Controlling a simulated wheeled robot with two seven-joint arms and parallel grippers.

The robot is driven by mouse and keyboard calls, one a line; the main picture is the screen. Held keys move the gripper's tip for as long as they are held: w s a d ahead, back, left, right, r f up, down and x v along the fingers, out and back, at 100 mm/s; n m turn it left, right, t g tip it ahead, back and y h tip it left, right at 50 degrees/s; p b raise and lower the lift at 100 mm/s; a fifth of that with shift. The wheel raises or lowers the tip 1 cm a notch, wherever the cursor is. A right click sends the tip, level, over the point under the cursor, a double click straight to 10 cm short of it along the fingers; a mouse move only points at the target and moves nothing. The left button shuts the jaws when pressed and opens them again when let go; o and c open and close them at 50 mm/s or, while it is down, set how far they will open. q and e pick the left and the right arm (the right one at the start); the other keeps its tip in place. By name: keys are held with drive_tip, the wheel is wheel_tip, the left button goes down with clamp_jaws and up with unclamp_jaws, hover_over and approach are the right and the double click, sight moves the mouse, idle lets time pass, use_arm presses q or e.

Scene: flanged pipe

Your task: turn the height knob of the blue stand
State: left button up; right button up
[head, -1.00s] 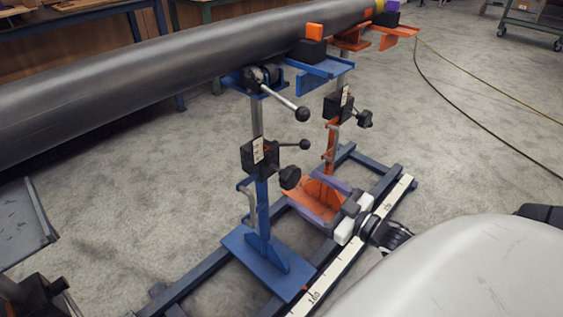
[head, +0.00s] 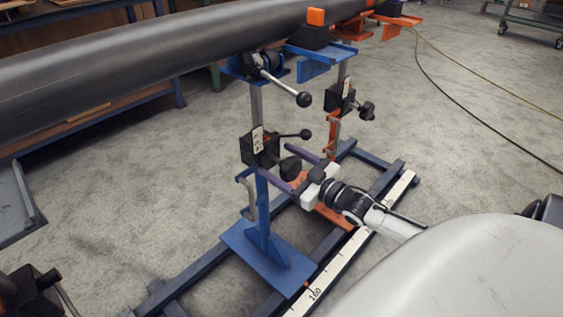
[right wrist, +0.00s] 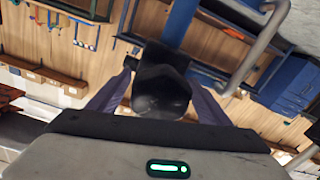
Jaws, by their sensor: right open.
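The blue stand (head: 258,205) rises from its blue base plate on the floor rails and holds the dark pipe (head: 150,65). Its black height knob (head: 290,168) sticks out from the black clamp box toward my right gripper (head: 279,166). The gripper is open, with one purple finger on each side of the knob. In the right wrist view the knob (right wrist: 162,93) lies between the two fingers, and a gap shows on either side near the tips. Contact cannot be made out. My left gripper is not in view.
A thin lever with a black ball (head: 304,134) sits just above the gripper, and a thicker ball-ended handle (head: 303,99) higher up. The orange stand (head: 333,125) is close behind. A ruler strip (head: 335,270) runs along the rail.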

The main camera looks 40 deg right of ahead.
drive_tip(key=c, duration=1)
drive_tip(key=shift+c, duration=0.2)
